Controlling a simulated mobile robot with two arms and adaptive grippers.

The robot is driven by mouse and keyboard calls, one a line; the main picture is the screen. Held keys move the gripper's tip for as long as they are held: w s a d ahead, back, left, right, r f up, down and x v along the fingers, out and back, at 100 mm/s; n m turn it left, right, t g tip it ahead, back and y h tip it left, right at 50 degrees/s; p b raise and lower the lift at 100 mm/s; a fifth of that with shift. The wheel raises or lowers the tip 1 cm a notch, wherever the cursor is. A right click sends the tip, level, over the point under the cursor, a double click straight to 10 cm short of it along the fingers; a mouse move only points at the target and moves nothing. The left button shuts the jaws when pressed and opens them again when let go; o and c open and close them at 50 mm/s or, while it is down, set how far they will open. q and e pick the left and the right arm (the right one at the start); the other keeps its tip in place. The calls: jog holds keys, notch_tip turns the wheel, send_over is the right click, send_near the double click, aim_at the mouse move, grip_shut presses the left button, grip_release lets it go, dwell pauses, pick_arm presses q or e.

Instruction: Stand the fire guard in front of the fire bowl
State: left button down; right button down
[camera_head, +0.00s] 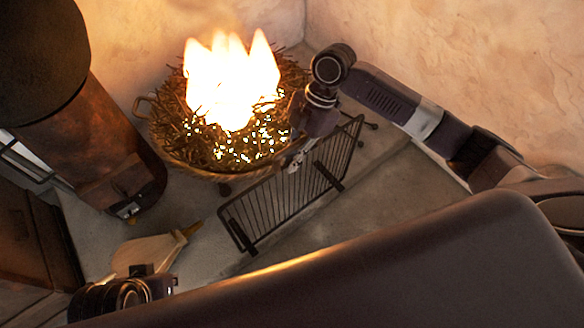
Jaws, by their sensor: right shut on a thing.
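The fire guard (268,205) is a black barred metal panel with feet. It stands tilted in the picture, along the near right side of the fire bowl (190,163), a round basket-like bowl with handles, full of twigs and tall bright flames. My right gripper (296,163) reaches over from the right and is shut on the guard's upper edge, close beside the bowl's rim. Its fingertips are small and partly hidden. My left gripper (160,284) is low at the left, mostly hidden behind my body; its fingers are not clear.
Pale bellows (150,252) lie on the floor near my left gripper. A large dark and copper cylinder (110,140) stands left of the bowl. Plaster walls (460,70) meet behind the bowl. Grey floor (365,215) is clear right of the guard.

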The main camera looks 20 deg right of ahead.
aim_at(306, 137)
pick_arm(q)
jog(key=shift+f+b, duration=0.4)
jog(key=shift+f, duration=0.15)
pick_arm(e)
notch_tip(306, 137, down, 4)
jog(key=shift+w+r, duration=0.1)
jog(key=c, duration=2.5)
grip_release()
jog(key=shift+f, duration=0.2)
jog(key=o, duration=0.5)
jog(key=shift+c, duration=0.2)
